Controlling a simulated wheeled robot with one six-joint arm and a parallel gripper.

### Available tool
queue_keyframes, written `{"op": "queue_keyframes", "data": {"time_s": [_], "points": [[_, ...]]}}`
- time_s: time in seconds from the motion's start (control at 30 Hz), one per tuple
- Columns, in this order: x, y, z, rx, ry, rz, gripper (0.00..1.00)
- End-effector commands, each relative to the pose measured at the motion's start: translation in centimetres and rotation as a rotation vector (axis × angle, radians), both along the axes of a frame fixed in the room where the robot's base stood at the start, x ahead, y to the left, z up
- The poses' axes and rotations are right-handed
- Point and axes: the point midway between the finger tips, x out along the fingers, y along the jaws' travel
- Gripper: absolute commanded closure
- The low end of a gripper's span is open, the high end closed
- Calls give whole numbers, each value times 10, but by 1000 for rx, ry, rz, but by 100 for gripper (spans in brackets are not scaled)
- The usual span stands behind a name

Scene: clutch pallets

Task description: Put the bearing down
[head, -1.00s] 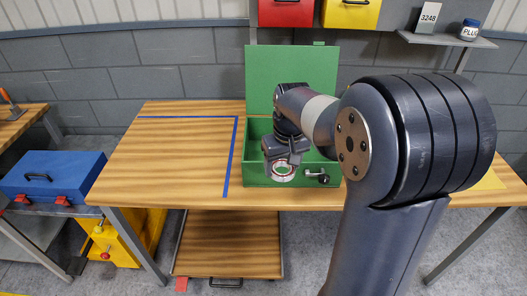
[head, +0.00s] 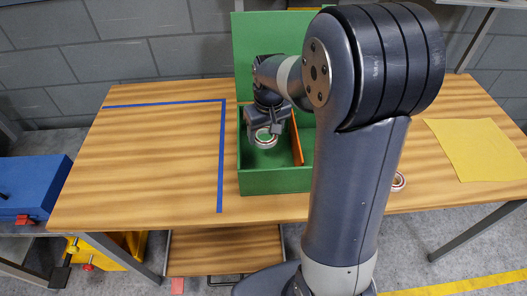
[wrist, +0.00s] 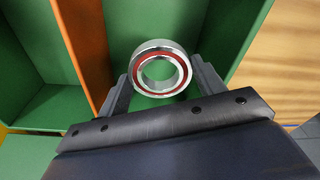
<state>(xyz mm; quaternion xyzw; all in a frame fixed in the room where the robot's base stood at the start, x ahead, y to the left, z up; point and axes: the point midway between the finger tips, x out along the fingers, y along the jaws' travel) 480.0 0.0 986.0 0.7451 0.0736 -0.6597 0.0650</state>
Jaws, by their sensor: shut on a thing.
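The bearing (head: 266,147), a silver ring with a red inner band, is held in my gripper (head: 265,131). In the wrist view the bearing (wrist: 136,75) sits between the two fingers of my gripper (wrist: 160,80), which are shut on it. It hangs over the left compartment of the open green box (head: 275,182), between the orange divider (head: 296,142) and the left wall. Green floor shows through its hole in the wrist view. I cannot tell how far above the floor it is. My arm hides the box's right part.
The box's green lid (head: 243,50) stands open at the back. Another ring-shaped part (head: 398,182) lies on the table right of my arm, partly hidden. A yellow sheet (head: 475,150) lies at the right. Blue tape (head: 221,160) marks a clear area at the left.

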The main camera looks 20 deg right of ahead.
Motion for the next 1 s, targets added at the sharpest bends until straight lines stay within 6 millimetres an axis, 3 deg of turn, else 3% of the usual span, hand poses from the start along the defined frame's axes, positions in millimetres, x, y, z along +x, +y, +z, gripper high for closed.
{"op": "queue_keyframes", "data": {"time_s": [0.13, 0.53, 0.97, 1.0], "points": [[-1, 0, -28, 0, 5, 0, 67], [-1, 0, -76, 1, 3, -1, 67], [0, 0, -85, 0, 0, 0, 67], [0, 0, -86, 0, 1, 0, 35]]}}
